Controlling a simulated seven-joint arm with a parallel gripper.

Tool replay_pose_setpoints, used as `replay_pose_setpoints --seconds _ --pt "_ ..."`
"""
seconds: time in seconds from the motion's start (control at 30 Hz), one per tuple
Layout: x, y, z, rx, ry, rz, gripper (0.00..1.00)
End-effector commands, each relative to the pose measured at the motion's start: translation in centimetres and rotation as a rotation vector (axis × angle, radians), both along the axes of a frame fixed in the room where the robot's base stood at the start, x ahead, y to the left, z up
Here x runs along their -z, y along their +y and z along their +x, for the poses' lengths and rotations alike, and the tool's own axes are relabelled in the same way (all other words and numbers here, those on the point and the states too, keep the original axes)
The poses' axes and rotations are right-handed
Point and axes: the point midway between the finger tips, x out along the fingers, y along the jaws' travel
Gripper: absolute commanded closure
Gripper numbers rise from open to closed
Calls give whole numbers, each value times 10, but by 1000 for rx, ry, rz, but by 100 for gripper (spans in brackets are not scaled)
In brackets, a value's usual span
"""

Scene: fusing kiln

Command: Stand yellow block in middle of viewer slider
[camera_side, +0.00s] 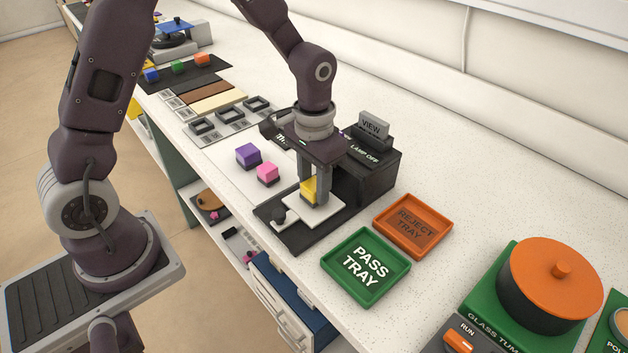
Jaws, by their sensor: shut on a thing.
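My gripper (315,190) points straight down in front of the black viewer box, with its fingers shut on the yellow block (308,188). The yellow block is partly hidden by the fingers. It is over the white slider plate (320,222) that sticks out of the viewer (377,172) on its dark base. The block looks low and close to the plate, but I cannot tell whether it touches it.
A purple block (248,155) and a pink block (267,173) stand on a white sheet left of the viewer. A green pass tray (366,267) and an orange reject tray (413,226) lie to the right, both empty.

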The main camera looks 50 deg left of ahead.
Motion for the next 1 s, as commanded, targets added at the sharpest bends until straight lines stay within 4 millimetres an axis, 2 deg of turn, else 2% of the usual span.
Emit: replay_pose_setpoints --seconds 0.83,0.87,0.97,1.0 --pt "6 0 0 0 0 0 100" --pt "6 0 0 0 0 0 62" --pt "6 0 0 0 0 0 42" --pt "6 0 0 0 0 0 39"
